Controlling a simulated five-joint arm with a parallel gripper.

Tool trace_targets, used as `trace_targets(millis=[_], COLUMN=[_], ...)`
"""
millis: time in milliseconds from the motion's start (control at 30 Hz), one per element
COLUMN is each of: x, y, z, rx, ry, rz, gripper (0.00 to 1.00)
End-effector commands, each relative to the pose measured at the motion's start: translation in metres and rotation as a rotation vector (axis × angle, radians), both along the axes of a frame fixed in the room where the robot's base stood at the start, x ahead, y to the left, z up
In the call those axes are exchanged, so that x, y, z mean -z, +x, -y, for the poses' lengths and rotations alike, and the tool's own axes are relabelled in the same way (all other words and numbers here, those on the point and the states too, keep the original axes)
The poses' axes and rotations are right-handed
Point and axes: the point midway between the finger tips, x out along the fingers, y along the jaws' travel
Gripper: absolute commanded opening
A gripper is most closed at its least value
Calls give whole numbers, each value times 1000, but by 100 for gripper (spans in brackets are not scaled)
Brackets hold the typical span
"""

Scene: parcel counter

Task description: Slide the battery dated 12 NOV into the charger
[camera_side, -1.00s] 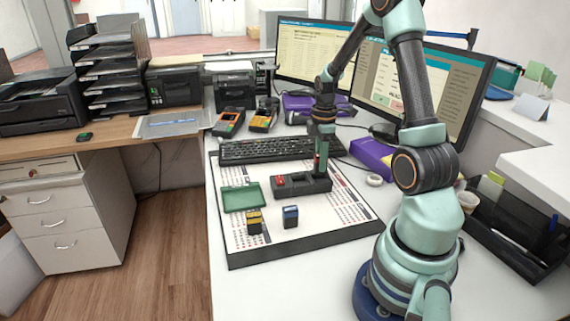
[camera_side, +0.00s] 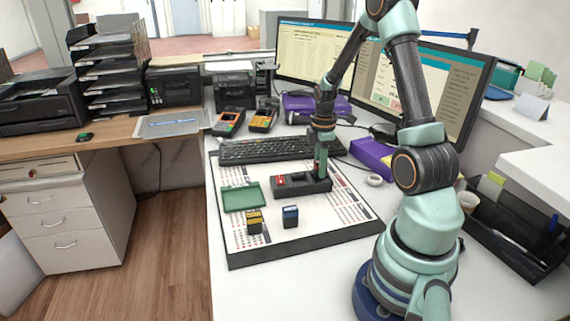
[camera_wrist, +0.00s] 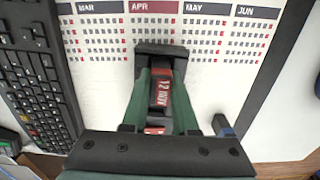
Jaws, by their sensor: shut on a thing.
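The battery marked 12 NOV (camera_wrist: 161,92), with a red label, is between the green fingers of my gripper (camera_wrist: 164,88) in the wrist view. My gripper (camera_side: 321,168) is shut on it and points down at the right end of the black charger (camera_side: 292,187) in the side view. The fingers hide most of the battery there, and I cannot tell how deep it sits in the charger. The charger also shows around the fingers in the wrist view (camera_wrist: 165,49). A red part (camera_side: 281,181) shows at the charger's left end.
A blue-topped battery (camera_side: 290,216) and a yellow-topped one (camera_side: 254,222) stand on the calendar mat (camera_side: 330,228). An empty green tray (camera_side: 244,197) lies left of the charger. A keyboard (camera_side: 265,149) is behind it. The mat's front right is clear.

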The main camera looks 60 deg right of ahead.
Motion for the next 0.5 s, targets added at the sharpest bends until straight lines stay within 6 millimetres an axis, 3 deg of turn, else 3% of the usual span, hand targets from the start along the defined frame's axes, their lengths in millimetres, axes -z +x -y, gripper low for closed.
trace_targets(millis=[467,500], x=[5,5], y=[0,0], z=[0,0], rx=[0,0], ry=[0,0], rz=[0,0], gripper=[0,38])
